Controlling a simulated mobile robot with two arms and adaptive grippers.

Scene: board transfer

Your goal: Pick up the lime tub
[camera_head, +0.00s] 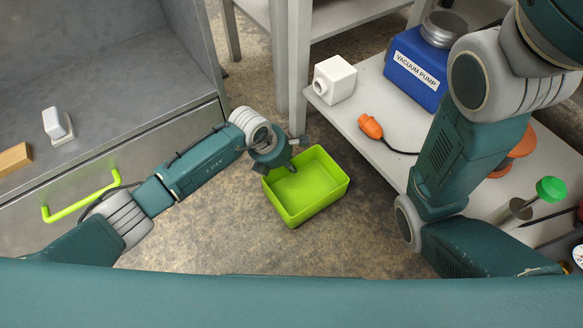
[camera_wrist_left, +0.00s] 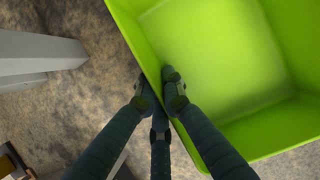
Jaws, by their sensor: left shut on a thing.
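The lime tub (camera_head: 311,199) is an empty, open, bright green box in the middle of the head view. My left gripper (camera_head: 289,163) is at its upper left rim. In the left wrist view the tub (camera_wrist_left: 235,60) fills the upper right, and my left gripper (camera_wrist_left: 160,92) is shut on its wall, one finger inside and one outside. I cannot tell whether the tub touches the floor. My right arm shows at the right of the head view, but its gripper is out of view.
A grey cabinet with a green drawer handle (camera_head: 82,199) stands at the left. A low white shelf (camera_head: 372,98) at the right holds a blue vacuum pump (camera_head: 414,68), a white block (camera_head: 334,80) and an orange bulb (camera_head: 370,127). A table leg (camera_head: 299,70) stands behind the tub. Speckled floor below is clear.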

